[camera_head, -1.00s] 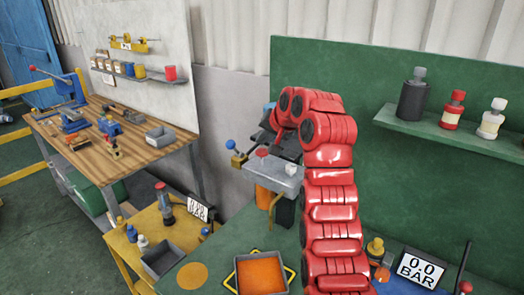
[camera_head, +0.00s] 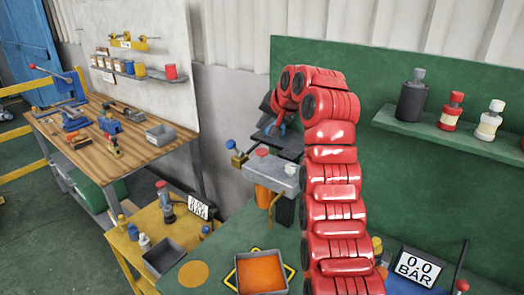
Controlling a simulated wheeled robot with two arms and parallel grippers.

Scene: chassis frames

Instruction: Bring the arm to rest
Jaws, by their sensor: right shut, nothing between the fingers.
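My right arm is a segmented red arm that rises from the bottom edge, right of the middle, and bends over to the left at its top. The red links partly cover the wrist. My left arm and gripper are not in view.
Just below the gripper stands a grey fixture (camera_head: 272,174) with a red knob. A shelf (camera_head: 440,132) with bottles is at right. A wooden workbench (camera_head: 150,158) stands left.

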